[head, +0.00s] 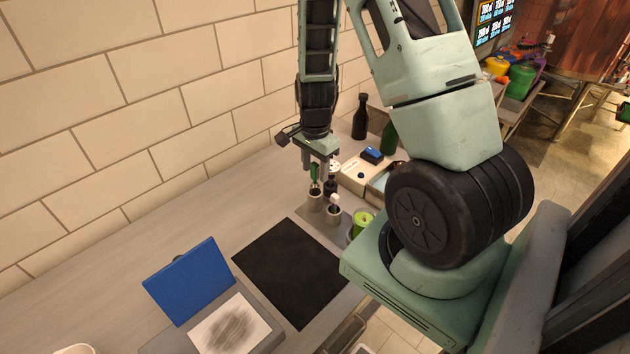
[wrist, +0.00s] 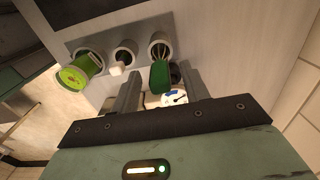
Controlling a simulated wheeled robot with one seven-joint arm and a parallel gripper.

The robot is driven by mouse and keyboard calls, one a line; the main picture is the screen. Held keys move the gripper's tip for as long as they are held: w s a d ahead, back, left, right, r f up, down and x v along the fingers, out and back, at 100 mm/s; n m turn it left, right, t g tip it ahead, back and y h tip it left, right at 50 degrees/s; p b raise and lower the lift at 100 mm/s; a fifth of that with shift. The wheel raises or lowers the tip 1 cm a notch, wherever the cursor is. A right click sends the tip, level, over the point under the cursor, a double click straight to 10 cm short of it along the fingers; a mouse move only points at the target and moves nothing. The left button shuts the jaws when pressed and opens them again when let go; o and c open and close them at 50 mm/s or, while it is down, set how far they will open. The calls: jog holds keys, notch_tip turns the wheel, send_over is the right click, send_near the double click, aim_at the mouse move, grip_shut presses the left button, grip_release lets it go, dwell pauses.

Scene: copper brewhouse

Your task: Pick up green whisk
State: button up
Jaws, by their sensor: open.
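The green whisk (wrist: 160,76) stands handle up in a small metal cup (wrist: 160,40), its wire end inside the cup. It also shows in the head view as a thin green handle (head: 314,172) under my wrist. My gripper (wrist: 161,84) is open, with one finger on each side of the green handle in the wrist view. The fingers look apart from the handle. In the head view my gripper (head: 318,174) points down over the cups. How deep the handle sits between the fingers is hard to tell.
Beside the whisk's cup stand a cup with a white-tipped tool (head: 334,201) and a bright green container (head: 362,222). A pale box (head: 357,178) and dark bottles (head: 360,118) stand behind.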

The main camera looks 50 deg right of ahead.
jog(key=shift+c, duration=0.3)
grip_shut()
jog(key=shift+r, duration=0.1)
